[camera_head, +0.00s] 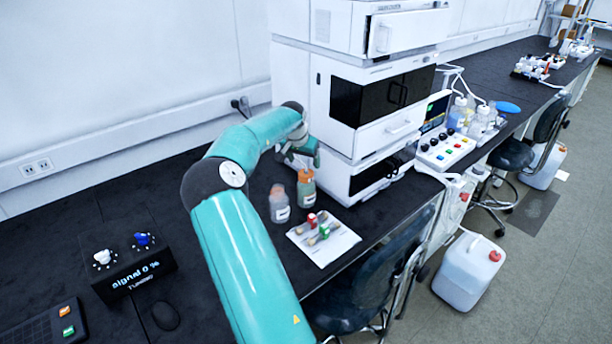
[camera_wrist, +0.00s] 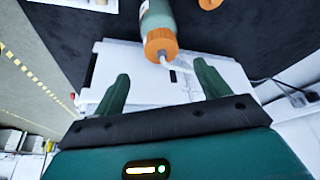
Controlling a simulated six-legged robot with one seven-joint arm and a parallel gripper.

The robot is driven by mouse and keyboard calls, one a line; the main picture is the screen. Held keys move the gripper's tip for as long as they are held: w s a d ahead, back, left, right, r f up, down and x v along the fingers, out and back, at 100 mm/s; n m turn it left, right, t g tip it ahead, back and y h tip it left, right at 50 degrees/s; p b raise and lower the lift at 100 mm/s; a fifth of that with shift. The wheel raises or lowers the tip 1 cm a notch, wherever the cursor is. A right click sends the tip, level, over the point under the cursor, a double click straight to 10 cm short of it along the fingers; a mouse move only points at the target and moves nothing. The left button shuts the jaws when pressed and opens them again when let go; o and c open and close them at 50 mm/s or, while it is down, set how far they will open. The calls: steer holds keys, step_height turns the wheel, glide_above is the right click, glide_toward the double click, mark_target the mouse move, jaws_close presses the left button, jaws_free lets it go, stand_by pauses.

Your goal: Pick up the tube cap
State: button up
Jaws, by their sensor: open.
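Small tubes with a red cap (camera_head: 311,218) and a green cap (camera_head: 324,231) lie on a white sheet (camera_head: 340,246) on the black bench in the head view. I cannot tell whether either cap is loose. My gripper (camera_wrist: 163,84) is open, with nothing between its fingers in the wrist view. In the head view its end is near the white instrument stack, behind the bottles and away from the sheet. The wrist view shows an orange-capped bottle (camera_wrist: 158,18) beyond the fingertips; the red and green caps are not visible there.
A clear bottle (camera_head: 279,205) and an orange-capped green bottle (camera_head: 306,190) stand between my gripper and the sheet. The tall white instrument stack (camera_head: 345,130) rises behind. A control box (camera_head: 445,150) stands right. A chair (camera_head: 355,290) is at the bench's front edge.

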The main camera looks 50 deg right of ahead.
mark_target(306, 171)
steer(key=x, duration=0.7)
steer(key=shift+w+a+f, duration=0.1)
steer(key=shift+f, duration=0.05)
steer(key=c, duration=1.1)
